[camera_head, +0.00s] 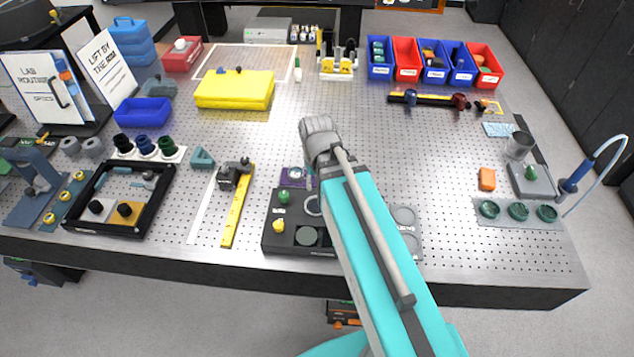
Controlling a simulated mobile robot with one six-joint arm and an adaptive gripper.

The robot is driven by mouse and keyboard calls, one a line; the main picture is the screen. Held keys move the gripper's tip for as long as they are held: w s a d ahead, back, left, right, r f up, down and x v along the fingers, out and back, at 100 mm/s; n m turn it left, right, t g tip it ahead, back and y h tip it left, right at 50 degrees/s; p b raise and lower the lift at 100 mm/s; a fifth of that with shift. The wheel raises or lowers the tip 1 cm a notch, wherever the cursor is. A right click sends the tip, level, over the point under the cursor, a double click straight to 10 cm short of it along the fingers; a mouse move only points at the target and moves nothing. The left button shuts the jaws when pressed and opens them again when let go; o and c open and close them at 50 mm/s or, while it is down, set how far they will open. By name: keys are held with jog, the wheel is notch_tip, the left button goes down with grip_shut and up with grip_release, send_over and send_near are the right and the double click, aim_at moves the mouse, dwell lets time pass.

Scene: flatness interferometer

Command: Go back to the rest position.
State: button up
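My teal arm (375,250) reaches from the bottom of the view over the perforated table (370,135). Its grey wrist end (318,138) is over the middle of the table. The fingers of my gripper are hidden behind the arm and wrist, so I cannot see whether they are open or hold anything. Below the wrist lies a dark fixture plate (283,243) with round recesses, a green knob (284,197) and a yellow knob (278,226). My arm covers its middle. A small purple piece (292,173) shows just behind the plate.
A yellow case (235,90) stands at the back left. A yellow rail (236,220) and a black frame (99,222) are on the left. Coloured bins (432,75) line the back right. A tray with green rings (518,221) and a curved lamp (568,186) are at right.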

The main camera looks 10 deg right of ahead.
jog(key=shift+s+d+f+m+b, duration=0.3)
jog(key=shift+s+d, duration=0.1)
jog(key=shift+s, duration=0.15)
jog(key=shift+s+d+f+m+b, duration=0.15)
jog(key=shift+s+d+m, duration=0.15)
jog(key=shift+s+d, duration=0.15)
jog(key=shift+a, duration=0.1)
jog(key=shift+o, duration=0.2)
dwell(1.3)
